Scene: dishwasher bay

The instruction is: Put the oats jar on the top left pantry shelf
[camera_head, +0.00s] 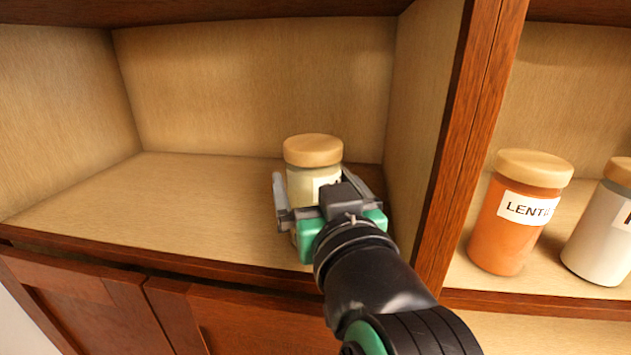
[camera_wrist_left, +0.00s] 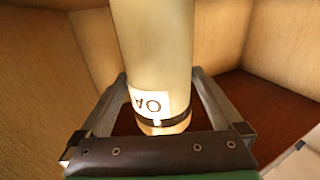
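The oats jar (camera_head: 300,186) has a pale tan lid, a cream body and a white label. It is in the left upper compartment, near its right wall. My left gripper (camera_head: 314,188) has one finger on each side of the jar and appears shut on it. The left wrist view shows the cream jar (camera_wrist_left: 152,50) between the fingers, with part of its label, "OA", upside down. The jar's base is hidden behind the gripper, so I cannot tell whether it touches the shelf (camera_head: 190,205). My right gripper is not in view.
A wooden divider (camera_head: 468,140) stands right of my left arm. Beyond it are an orange jar labelled "LENT..." (camera_head: 495,243) and a white jar (camera_head: 597,245). The shelf left of the oats jar is clear. Closed cabinet doors (camera_head: 85,305) are below.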

